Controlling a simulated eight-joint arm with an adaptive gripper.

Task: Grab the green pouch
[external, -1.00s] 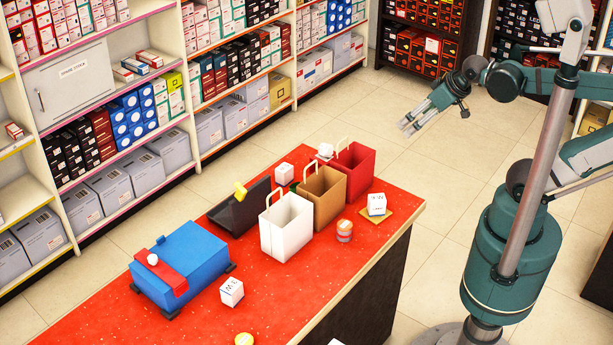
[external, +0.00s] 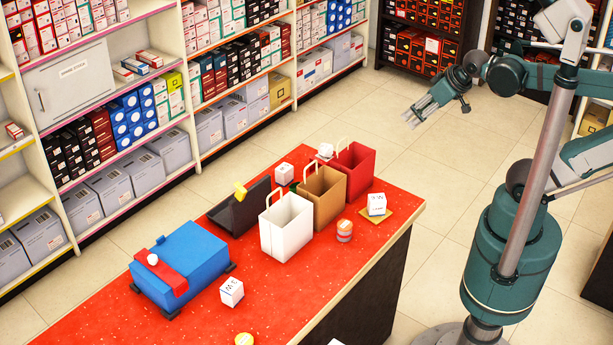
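I cannot make out a green pouch in the external view; it may be hidden behind the bags on the red counter (external: 290,312). My gripper (external: 407,120) hangs in the air beyond the right far end of the counter, above the tiled floor. It points down and left, its fingers look apart, and nothing shows between them. It is clear of everything on the counter.
A white bag (external: 286,228), a brown bag (external: 324,200) and a red bag (external: 357,172) stand in a row. A blue box (external: 190,260), black stand (external: 240,208) and small white cubes (external: 231,292) are nearby. Stocked shelves (external: 130,110) line the back.

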